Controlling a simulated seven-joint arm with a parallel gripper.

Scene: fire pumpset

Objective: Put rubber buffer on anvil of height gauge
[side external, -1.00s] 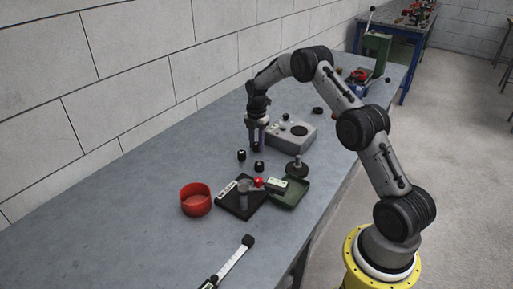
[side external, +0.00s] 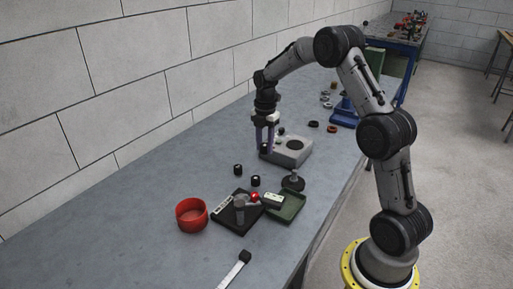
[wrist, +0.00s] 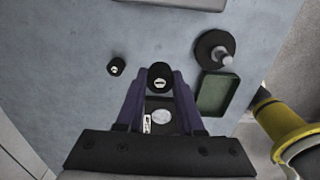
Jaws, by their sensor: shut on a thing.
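The buffer shows between the fingertips in the wrist view (wrist: 160,77). It is held upright above the bench, in front of the grey box in the side view. The height gauge (side external: 229,222) has a flat black base with a white label. Its grey round anvil (side external: 240,202) shows beyond the fingers in the wrist view (wrist: 161,116), with nothing seen on top. Two similar black cylinders (side external: 238,169) (side external: 256,181) stand on the bench.
A red round dish (side external: 192,215) stands left of the gauge. A grey box (side external: 292,152) stands behind. The bench's left strip is clear.

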